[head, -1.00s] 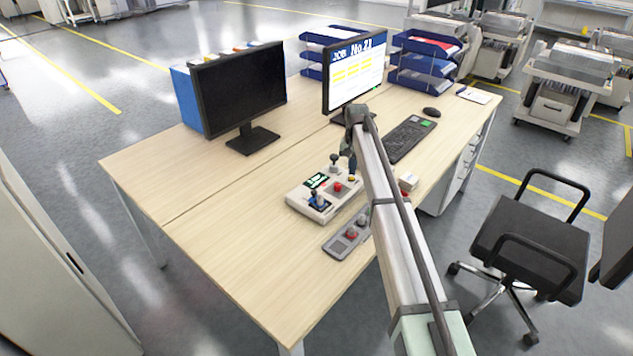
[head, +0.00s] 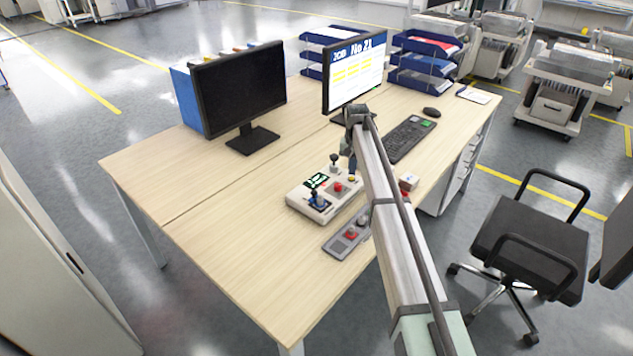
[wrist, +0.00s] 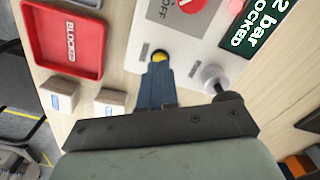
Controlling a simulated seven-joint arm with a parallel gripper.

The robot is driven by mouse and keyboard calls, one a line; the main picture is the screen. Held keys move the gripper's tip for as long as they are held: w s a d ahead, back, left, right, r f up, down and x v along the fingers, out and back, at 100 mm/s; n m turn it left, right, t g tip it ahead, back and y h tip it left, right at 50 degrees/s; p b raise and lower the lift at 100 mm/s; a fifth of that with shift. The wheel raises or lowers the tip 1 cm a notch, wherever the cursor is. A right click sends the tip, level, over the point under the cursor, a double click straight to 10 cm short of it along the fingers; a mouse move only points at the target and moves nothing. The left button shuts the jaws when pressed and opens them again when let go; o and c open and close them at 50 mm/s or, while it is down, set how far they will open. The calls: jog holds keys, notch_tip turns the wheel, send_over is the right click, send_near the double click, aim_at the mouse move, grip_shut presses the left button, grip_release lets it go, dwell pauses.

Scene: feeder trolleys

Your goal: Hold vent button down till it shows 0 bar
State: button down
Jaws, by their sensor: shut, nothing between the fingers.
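The control box (head: 300,203) stands on the desk, with a small dark display (head: 317,181). In the wrist view the display (wrist: 262,28) shows "2 bar" above a word ending in "OCKED", partly cut off by the frame. A yellow button (wrist: 160,54) on the box lies right at my fingertips; its own label is not readable. My gripper (wrist: 158,66) is shut and empty, its blue fingers pointing down at the yellow button. I cannot tell whether the button is pressed in. In the head view my gripper (head: 352,174) is partly hidden by my arm.
A black-knobbed lever (wrist: 224,87) stands close beside my fingers. A red tray marked "BLOCKED" (wrist: 66,72) and two white blocks, one left (wrist: 58,94) and one nearer (wrist: 110,101), lie nearby. A grey panel (head: 338,246) sits in front of the box.

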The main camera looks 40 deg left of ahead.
jog(key=shift+f, duration=1.05)
dwell(1.4)
jog(key=shift+r, duration=3.05)
jog(key=shift+w, duration=0.1)
